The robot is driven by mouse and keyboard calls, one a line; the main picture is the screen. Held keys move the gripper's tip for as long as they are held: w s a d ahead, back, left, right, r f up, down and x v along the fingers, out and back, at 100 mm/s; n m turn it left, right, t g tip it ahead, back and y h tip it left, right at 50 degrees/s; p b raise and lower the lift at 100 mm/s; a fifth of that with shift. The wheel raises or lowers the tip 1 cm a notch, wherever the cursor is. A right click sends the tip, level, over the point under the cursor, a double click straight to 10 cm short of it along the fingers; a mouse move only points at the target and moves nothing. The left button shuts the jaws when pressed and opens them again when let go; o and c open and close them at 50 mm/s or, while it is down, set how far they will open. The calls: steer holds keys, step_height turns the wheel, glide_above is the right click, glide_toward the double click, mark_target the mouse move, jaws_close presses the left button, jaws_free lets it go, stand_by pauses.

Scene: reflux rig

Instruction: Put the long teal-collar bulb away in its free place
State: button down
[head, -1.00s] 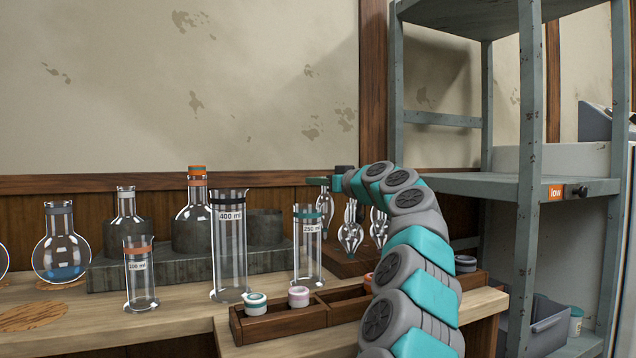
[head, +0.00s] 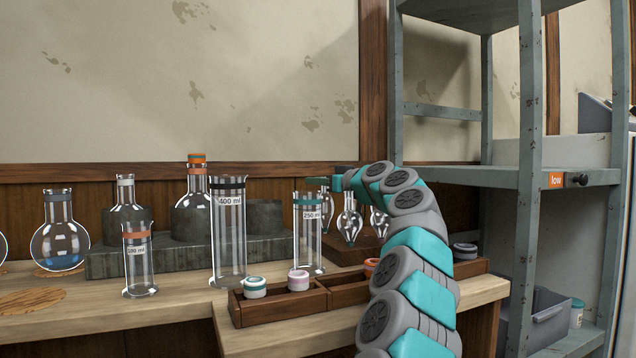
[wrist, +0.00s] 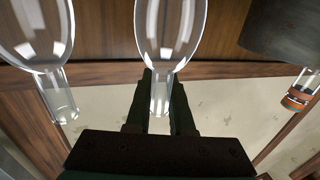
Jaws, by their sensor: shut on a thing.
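My gripper (head: 333,181) is shut on a clear glass bulb (head: 327,207), holding it upright by its neck; a teal band shows at its top in the head view. In the wrist view the gripper (wrist: 160,100) closes around the neck of the bulb (wrist: 168,25), and its collar is hidden there. Two other glass bulbs, a middle one (head: 349,224) and a right one (head: 379,222), stand at a dark wooden rack (head: 346,254). My arm covers part of the rack, so I cannot tell which places are free.
The 250 ml cylinder (head: 307,245) stands close left of the held bulb, with the 400 ml cylinder (head: 229,235) further left. A wooden tray (head: 281,312) with small lidded jars lies in front. A grey metal shelf (head: 470,176) stands right.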

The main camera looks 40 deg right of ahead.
steer(key=shift+f, duration=0.15)
steer(key=c, duration=0.7)
jaws_free()
steer(key=shift+s, duration=0.15)
steer(key=s+b, duration=0.1)
steer(key=s, duration=0.6)
steer(key=shift+s, duration=0.25)
steer(key=shift+d, duration=0.1)
